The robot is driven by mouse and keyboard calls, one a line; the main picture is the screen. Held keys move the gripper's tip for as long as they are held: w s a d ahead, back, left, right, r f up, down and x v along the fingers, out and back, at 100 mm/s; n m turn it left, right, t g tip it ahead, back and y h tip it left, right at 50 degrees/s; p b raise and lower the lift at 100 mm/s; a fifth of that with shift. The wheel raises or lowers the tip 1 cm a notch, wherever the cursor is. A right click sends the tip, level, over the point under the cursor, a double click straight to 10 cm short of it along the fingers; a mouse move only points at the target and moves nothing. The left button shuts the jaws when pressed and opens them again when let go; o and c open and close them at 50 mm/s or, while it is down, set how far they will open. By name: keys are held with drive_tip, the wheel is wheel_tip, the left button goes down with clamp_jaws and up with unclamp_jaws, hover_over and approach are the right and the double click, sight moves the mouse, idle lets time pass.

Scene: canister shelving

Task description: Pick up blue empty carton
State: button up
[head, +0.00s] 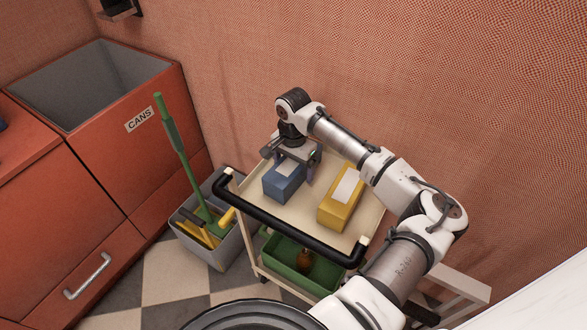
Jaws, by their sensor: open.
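The blue carton (283,184) stands on the left part of the cart's cream top tray (303,215). It is a small box with a pale label on top. My gripper (293,172) is above and around the carton, pointing down. Its fingers are open, with one finger showing at the carton's right side and one toward its left. I cannot tell whether either finger touches the carton. The gripper hides the far part of the carton.
A yellow carton (340,207) with a pale label stands to the right on the same tray. The cart has a black handle (290,222) and a green bin (290,266) below. A grey bucket (225,252) with tools and the red CANS bin (150,150) are left. A wall rises behind.

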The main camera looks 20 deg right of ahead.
drive_tip(key=shift+f, duration=0.7)
drive_tip(key=c, duration=1.1)
drive_tip(key=shift+o, duration=0.2)
drive_tip(key=shift+r, duration=0.15)
